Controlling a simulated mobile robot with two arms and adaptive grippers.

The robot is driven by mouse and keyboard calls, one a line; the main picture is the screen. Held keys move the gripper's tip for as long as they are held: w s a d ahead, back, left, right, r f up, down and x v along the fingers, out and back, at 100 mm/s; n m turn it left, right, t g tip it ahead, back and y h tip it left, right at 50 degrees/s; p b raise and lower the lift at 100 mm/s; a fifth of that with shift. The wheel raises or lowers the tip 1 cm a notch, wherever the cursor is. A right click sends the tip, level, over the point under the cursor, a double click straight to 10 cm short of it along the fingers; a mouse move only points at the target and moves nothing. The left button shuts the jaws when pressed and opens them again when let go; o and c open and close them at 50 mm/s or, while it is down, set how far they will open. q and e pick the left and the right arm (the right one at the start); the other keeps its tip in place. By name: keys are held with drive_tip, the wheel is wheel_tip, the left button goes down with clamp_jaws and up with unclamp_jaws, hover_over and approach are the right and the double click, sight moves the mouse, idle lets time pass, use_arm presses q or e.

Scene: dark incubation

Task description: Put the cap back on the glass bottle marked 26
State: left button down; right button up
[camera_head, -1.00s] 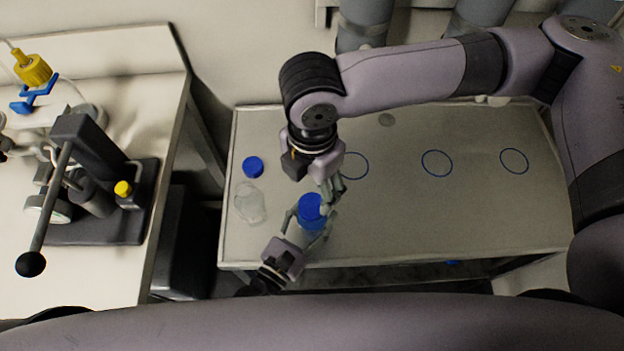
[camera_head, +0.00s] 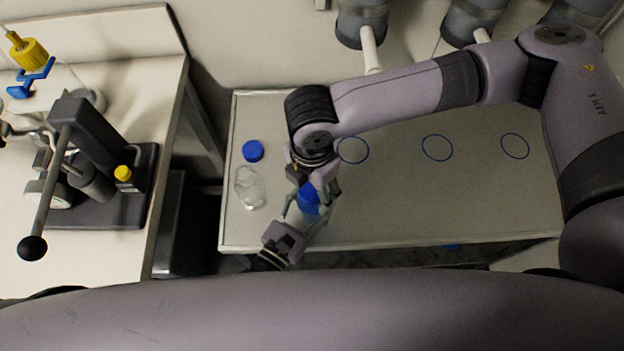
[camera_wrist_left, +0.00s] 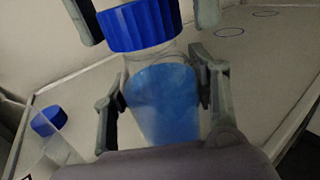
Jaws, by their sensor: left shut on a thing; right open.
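My left gripper (camera_head: 300,222) is shut on a glass bottle (camera_wrist_left: 162,100) holding blue liquid, above the front of the table. A ribbed blue cap (camera_wrist_left: 138,25) sits at the top of this bottle's neck, and it also shows in the head view (camera_head: 307,199). I cannot tell how tightly it is seated. My right gripper (camera_head: 318,192) is open, its fingers on either side of the cap. A clear, uncapped-looking glass bottle (camera_head: 250,188) stands on the table to the left. A loose blue cap (camera_head: 253,151) lies behind it. No number is readable on either bottle.
The table (camera_head: 400,205) has several blue circles (camera_head: 437,148) and is clear on its right side. On the left bench (camera_head: 110,255) stands a dark lever device (camera_head: 90,165) with a ball handle. Grey cylinders (camera_head: 362,20) stand behind the table.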

drive_tip(key=shift+c, duration=0.4)
drive_tip(key=c, duration=1.1)
drive_tip(key=o, duration=1.3)
drive_tip(key=shift+r, duration=0.1)
wheel_tip(320, 180, up, 12)
drive_tip(key=shift+f, duration=0.1)
